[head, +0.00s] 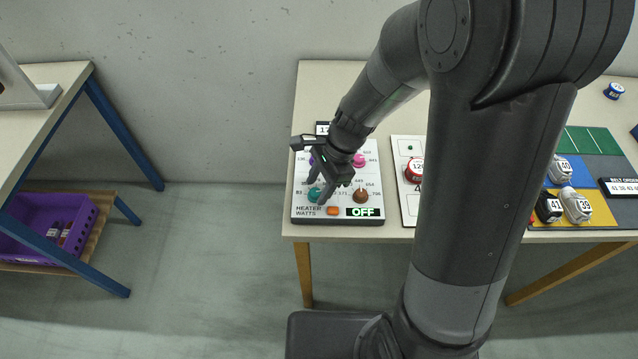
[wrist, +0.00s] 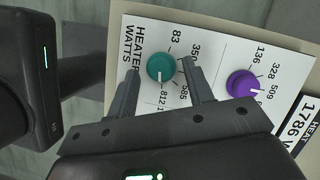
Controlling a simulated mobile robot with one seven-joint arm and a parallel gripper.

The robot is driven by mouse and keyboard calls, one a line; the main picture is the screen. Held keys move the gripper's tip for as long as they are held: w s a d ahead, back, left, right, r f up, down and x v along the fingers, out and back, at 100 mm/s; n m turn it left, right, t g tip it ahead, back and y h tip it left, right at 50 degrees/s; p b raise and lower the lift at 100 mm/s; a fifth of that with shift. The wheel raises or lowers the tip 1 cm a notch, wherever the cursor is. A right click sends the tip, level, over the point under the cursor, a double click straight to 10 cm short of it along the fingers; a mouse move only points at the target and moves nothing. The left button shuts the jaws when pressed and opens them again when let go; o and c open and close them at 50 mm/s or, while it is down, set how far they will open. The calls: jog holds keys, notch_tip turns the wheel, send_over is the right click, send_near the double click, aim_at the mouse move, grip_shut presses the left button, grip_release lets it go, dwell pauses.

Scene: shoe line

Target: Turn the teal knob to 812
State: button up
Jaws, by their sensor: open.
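The teal knob (head: 314,195) is at the front left of a white heater panel (head: 345,218) on the table. In the wrist view the teal knob (wrist: 161,67) shows a short white mark at its lower edge, on the side of the 812 label. Labels 83, 585 and 812 stand around it, with another partly hidden by a finger. My gripper (head: 322,186) is over the panel, pointing down. In the wrist view my gripper (wrist: 161,68) is open, with one finger on either side of the teal knob. I cannot tell whether either finger touches it.
A purple knob (wrist: 243,84) is beside the teal one. Another panel (head: 400,150) stands to the right.

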jog(key=v, duration=1)
jog(key=shift+r, duration=0.4)
jog(key=shift+d, duration=0.1)
jog(key=s+d+r+n+t+h, duration=0.4)
jog(key=s+d+r+n+t, duration=0.3)
jog(key=s+d+r+n, duration=0.5)
jog(key=shift+s+r+n+t, duration=0.3)
jog(key=shift+r+n, duration=0.15)
jog(key=shift+n, duration=0.15)
jog(key=shift+d, duration=0.1)
dwell(2.3)
